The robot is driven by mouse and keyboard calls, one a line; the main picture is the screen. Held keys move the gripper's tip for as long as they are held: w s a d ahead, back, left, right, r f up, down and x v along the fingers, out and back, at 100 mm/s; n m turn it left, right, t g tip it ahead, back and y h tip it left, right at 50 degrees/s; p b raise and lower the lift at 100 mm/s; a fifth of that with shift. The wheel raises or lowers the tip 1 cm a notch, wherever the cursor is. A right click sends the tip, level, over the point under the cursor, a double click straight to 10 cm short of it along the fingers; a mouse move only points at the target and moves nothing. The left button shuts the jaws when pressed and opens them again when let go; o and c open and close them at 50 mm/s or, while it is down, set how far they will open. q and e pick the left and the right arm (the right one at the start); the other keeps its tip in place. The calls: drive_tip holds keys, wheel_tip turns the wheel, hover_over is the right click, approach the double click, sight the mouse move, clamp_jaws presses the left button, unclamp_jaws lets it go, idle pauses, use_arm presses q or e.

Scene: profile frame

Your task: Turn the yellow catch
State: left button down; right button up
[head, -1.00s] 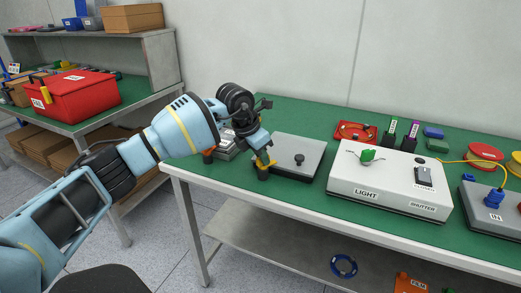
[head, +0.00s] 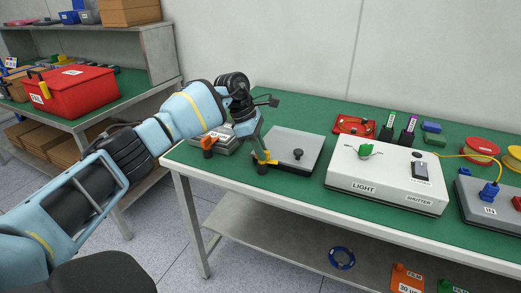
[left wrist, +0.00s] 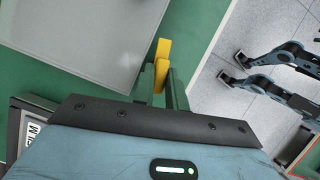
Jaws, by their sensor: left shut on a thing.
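The yellow catch (head: 267,159) is at the left front edge of a grey box with a dark knob (head: 298,153) on its lid, on the green bench. My left gripper (head: 262,162) reaches down on it from above and is shut on it. The fingers hide part of the catch. My right gripper is not in view.
An orange-topped part (head: 208,142) and a small grey box (head: 222,139) stand left of the gripper. The white LIGHT/SHUTTER box (head: 385,178) stands to the right. A red tray (head: 354,125) lies behind. The bench's front edge (head: 290,206) is close.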

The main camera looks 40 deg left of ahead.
use_arm(q)
drive_tip(key=shift+r+m, duration=0.1)
drive_tip(key=shift+m, duration=0.3)
drive_tip(key=c, duration=1.4)
unclamp_jaws()
drive_tip(key=shift+c, duration=0.2)
drive_tip(key=v, duration=0.7)
drive_tip(key=shift+a+r, duration=0.2)
drive_tip(key=shift+r, duration=0.1)
